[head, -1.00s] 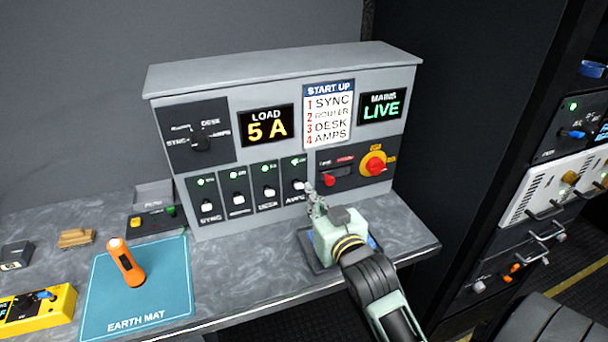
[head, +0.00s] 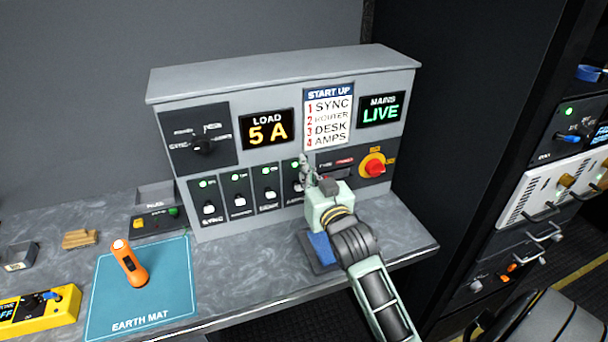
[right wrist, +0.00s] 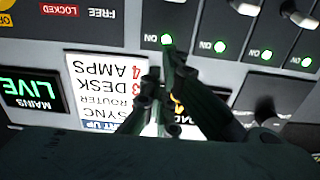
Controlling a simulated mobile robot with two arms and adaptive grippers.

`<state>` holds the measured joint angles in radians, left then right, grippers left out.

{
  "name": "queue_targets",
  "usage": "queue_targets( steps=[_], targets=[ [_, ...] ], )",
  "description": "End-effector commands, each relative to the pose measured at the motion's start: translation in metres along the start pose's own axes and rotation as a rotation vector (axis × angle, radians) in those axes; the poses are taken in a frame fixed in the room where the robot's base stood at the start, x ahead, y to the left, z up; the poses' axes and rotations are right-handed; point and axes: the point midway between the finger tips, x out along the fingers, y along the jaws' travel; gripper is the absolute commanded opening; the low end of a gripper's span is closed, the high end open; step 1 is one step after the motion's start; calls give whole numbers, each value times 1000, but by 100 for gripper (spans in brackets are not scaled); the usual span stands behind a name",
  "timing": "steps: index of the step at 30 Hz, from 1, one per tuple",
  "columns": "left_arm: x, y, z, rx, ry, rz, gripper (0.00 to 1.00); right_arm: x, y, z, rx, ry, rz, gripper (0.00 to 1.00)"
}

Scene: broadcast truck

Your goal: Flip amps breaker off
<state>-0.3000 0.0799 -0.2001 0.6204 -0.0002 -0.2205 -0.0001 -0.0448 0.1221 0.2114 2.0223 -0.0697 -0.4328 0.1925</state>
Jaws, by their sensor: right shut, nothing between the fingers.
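The amps breaker (head: 297,187) is the rightmost of the row of breakers on the grey power panel (head: 280,72). It is partly hidden by my right gripper (head: 305,165), which is shut and empty in front of its upper part. A green light marked ON shows at the amps breaker in the upside-down right wrist view (right wrist: 166,39). There my right gripper's fingers (right wrist: 160,70) reach up to just below that light. I cannot tell whether they touch the panel. The load display (head: 266,129) reads 5 A. My left gripper is not in view.
The other breakers (head: 238,193) also show green lights. A red rotary switch (head: 373,166) sits right of my gripper, below the MAINS LIVE display (head: 381,108). An orange torch (head: 130,262) stands on the blue earth mat (head: 170,305). The worktop (head: 235,275) before the panel is mostly clear.

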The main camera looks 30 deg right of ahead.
Motion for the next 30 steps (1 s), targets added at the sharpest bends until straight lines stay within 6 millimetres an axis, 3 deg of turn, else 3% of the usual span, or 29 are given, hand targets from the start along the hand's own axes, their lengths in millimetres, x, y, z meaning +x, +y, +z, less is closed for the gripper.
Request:
queue_targets(
  steps=[3,6,9,15,30],
  targets=[
    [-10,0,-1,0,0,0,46,25,0,-3,0,0,0,0],
    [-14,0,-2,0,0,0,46,36,-1,3,1,-6,-1,0],
    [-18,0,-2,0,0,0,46,28,0,20,-1,-7,0,0],
    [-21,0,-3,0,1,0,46,22,0,36,0,-2,-1,0],
    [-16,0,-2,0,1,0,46,21,0,41,0,7,-1,0]
  ],
)
